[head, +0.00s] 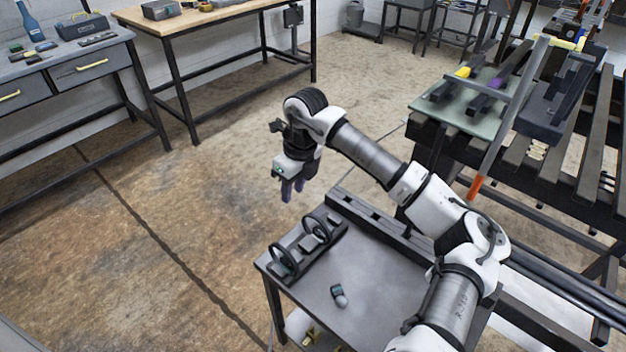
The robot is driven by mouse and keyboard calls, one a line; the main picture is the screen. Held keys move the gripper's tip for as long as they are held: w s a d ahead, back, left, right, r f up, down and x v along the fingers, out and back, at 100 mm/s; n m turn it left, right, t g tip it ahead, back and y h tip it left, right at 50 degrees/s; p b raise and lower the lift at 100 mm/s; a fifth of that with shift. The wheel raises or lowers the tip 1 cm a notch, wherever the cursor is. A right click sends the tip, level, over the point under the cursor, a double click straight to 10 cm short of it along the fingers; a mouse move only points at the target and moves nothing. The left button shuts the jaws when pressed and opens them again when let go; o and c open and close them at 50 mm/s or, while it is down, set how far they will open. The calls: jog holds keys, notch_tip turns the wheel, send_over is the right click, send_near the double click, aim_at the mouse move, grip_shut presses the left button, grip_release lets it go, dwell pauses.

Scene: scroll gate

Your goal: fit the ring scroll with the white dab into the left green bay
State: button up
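My gripper (292,190) hangs in the air, pointing down, left of the small dark table's (385,284) back edge. Its fingers look close together; I cannot tell whether they are open or shut, and no held thing shows. Two black ring-shaped things, a front one (275,262) and a back one (307,222), stand upright at a dark rack on the table's left side. A small dark piece (337,291) with a teal face and a pale rounded end lies on the tabletop. I cannot make out a white dab or a green bay for certain.
A dark slotted rail (372,222) runs along the table's back edge. My arm covers the table's right side. At right stands a slatted bench with a green mat (462,122), a yellow piece (464,72) and a purple piece (497,82). Workbenches line the left wall; open floor lies between.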

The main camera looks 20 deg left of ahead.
jog(key=m+h, duration=0.1)
jog(key=h, duration=0.1)
send_over(317, 218)
jog(key=shift+t, duration=0.4)
jog(key=shift+f+b, duration=3.6)
jog(key=shift+f, duration=2.5)
grip_shut()
jog(key=shift+r, duration=0.15)
notch_tip(317, 218, up, 12)
jog(key=p, duration=0.5)
jog(key=shift+p, duration=0.3)
